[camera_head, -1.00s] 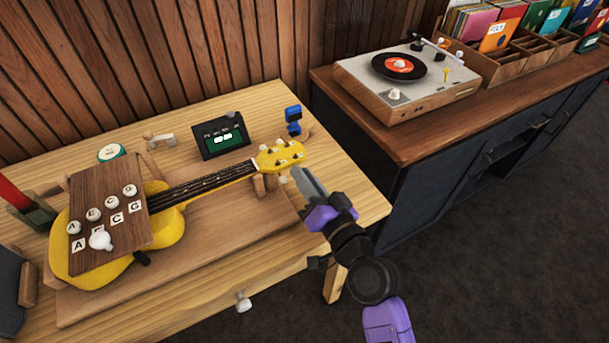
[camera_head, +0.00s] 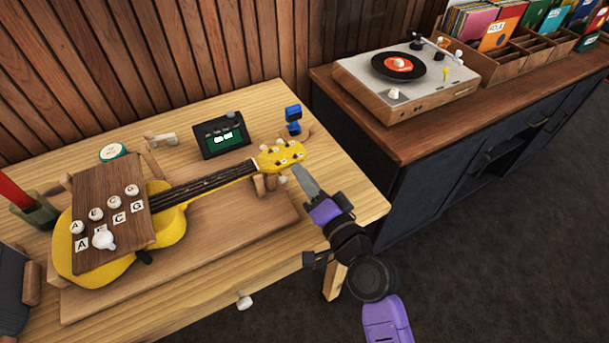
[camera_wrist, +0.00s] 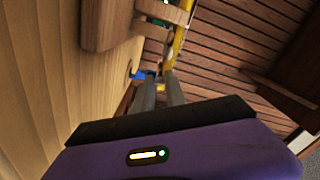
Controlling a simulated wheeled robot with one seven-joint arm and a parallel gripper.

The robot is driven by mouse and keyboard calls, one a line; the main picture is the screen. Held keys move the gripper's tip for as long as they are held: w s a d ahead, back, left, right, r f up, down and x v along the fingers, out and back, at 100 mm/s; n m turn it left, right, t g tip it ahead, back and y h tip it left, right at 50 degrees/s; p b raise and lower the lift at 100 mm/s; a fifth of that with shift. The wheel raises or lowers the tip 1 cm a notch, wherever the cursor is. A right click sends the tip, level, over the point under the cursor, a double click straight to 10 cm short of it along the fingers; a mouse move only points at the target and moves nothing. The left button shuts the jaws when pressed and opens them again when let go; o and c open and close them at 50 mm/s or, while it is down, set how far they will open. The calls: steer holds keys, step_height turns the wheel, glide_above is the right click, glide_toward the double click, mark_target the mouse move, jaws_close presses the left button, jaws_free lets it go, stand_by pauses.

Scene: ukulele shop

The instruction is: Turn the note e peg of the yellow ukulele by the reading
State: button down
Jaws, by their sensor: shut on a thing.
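The yellow ukulele (camera_head: 170,229) lies on a wooden board on the table, its headstock (camera_head: 279,157) to the right with several pale tuning pegs. In the wrist view a strip of the yellow headstock (camera_wrist: 178,45) shows beyond my fingers. My gripper (camera_head: 301,170) is at the headstock's right end, its fingers close together; the wrist view shows the fingertips (camera_wrist: 161,80) near a small yellow piece. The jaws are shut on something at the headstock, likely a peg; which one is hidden. A dark tuner (camera_head: 222,137) with a lit green screen stands behind the neck; its reading is too small to tell.
A brown board with lettered knobs (camera_head: 110,200) covers the ukulele's body. A blue clip-like item (camera_head: 293,118) stands behind the headstock. A record player (camera_head: 405,80) sits on the dark cabinet at right. The table's front right is clear.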

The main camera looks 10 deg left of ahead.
steer(key=shift+d, duration=0.1)
steer(key=c, duration=1.6)
jaws_free()
steer(key=shift+c, duration=0.2)
steer(key=b+v, duration=0.1)
steer(key=v, duration=0.6)
steer(key=shift+s+d+b, duration=0.2)
steer(key=shift+s+b, duration=0.1)
